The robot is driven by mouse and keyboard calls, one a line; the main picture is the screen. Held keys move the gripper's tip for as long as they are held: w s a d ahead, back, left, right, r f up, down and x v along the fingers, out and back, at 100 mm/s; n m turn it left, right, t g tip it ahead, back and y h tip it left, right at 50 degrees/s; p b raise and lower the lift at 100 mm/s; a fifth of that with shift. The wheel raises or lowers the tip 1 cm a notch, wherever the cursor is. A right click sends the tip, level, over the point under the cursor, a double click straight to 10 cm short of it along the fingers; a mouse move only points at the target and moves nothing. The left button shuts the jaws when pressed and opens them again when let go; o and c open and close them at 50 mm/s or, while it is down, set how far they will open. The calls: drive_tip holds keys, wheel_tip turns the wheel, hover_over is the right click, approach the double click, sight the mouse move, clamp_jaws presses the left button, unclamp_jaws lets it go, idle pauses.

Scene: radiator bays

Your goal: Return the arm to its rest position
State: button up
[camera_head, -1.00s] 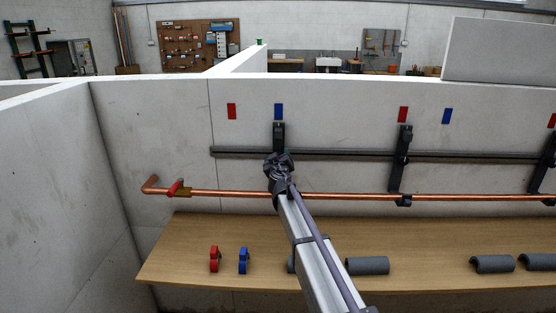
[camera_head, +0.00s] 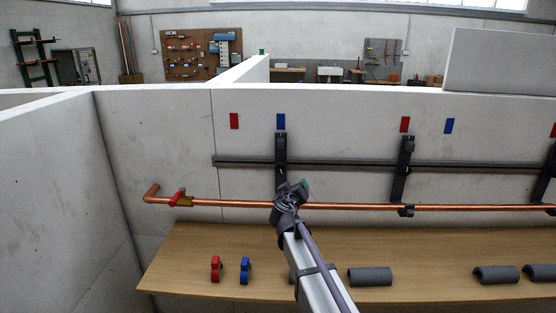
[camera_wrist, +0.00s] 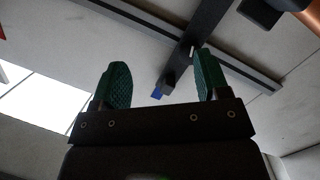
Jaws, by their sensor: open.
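My gripper (camera_wrist: 162,85) shows in the wrist view with its two green textured fingers spread apart and nothing between them. Beyond them are the dark rail (camera_wrist: 150,28), a dark bracket (camera_wrist: 205,30) and a small blue tag (camera_wrist: 157,94). In the head view my arm reaches up from the bottom, and its end is in front of the copper pipe (camera_head: 350,207), near the foot of the bracket (camera_head: 281,160) under a blue tag (camera_head: 281,122). The gripper's fingers are not clear in the head view.
A wooden bench (camera_head: 430,250) runs below the pipe. On it are a red clip (camera_head: 215,269), a blue clip (camera_head: 245,270) and several grey insulation pieces (camera_head: 370,277). A red-handled valve (camera_head: 179,198) is at the pipe's left. A white partition (camera_head: 50,190) stands at left.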

drive_tip(key=s+d+f+m+g+h, duration=0.1)
drive_tip(key=s+d+f+m+g, duration=0.1)
drive_tip(key=s+d+f+g, duration=0.35)
drive_tip(key=s+d+f+m+g+h, duration=0.1)
drive_tip(key=s+d+f+g, duration=0.15)
drive_tip(key=s, duration=0.55)
drive_tip(key=s+d+f+g+y, duration=0.1)
drive_tip(key=s+f+g+y, duration=0.1)
drive_tip(key=s, duration=0.9)
drive_tip(key=s+d+f+m+g+y+p, duration=0.1)
drive_tip(key=s+f+g+y, duration=0.2)
drive_tip(key=s+g, duration=0.3)
drive_tip(key=shift+s+d+f+y, duration=0.3)
drive_tip(key=shift+s+d+y, duration=0.15)
drive_tip(key=shift+s, duration=2.45)
